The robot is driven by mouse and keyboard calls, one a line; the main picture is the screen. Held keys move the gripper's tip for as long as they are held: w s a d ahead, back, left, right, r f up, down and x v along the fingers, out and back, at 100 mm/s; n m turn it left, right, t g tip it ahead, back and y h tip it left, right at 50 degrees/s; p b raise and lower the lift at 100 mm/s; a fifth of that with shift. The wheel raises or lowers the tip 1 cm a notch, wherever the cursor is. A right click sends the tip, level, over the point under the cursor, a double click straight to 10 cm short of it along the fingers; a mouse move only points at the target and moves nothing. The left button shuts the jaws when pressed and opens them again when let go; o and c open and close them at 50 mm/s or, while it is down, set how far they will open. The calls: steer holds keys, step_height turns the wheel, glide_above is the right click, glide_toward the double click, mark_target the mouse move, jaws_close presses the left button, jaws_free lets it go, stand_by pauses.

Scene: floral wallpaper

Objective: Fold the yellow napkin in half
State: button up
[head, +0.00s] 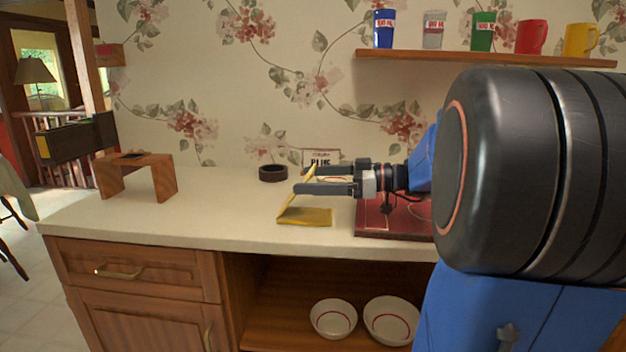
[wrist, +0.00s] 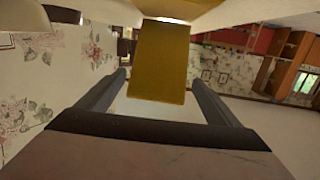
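The yellow napkin (head: 305,216) lies partly flat near the counter's front edge. A raised part of it slants up from its left side, behind my near finger. My gripper (head: 302,179) points left, level above the flat part, with its fingertips at the raised part. In the wrist view the two fingers of my gripper (wrist: 158,77) stand apart. The napkin's yellow panel (wrist: 160,62) shows in the gap between them, with no clear pinch on it. Whether a finger touches the cloth cannot be told.
A dark red board (head: 395,222) lies under my arm, right of the napkin. A dark round ring-shaped object (head: 273,173) and a small sign (head: 322,157) stand behind. A wooden stand (head: 135,172) is at left. The counter (head: 220,210) between stand and napkin is clear.

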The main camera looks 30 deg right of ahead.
stand_by(0.3)
steer(key=v, duration=1.7)
steer(key=shift+s+d, duration=0.15)
stand_by(0.4)
